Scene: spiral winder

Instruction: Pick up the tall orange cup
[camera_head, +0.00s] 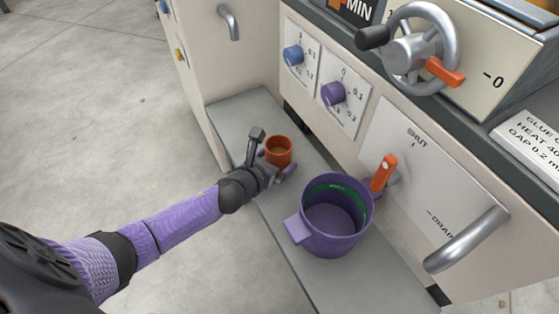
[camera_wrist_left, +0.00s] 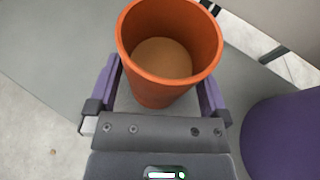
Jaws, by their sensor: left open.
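The orange cup (camera_head: 278,151) stands upright on the grey ledge at the foot of the machine. In the left wrist view the orange cup (camera_wrist_left: 168,85) is seen from above, with its brownish inside bottom showing. My left gripper (camera_head: 276,165) is at the cup in the head view. In the left wrist view the purple fingers of my left gripper (camera_wrist_left: 160,85) are open, one on each side of the cup. Small gaps show beside the cup's lower wall; I cannot tell if either finger touches it. My right gripper is not in view.
A larger purple bucket (camera_head: 336,228) stands on the ledge (camera_head: 322,281) right of the cup, also in the left wrist view (camera_wrist_left: 285,140). Open floor (camera_head: 90,120) lies left.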

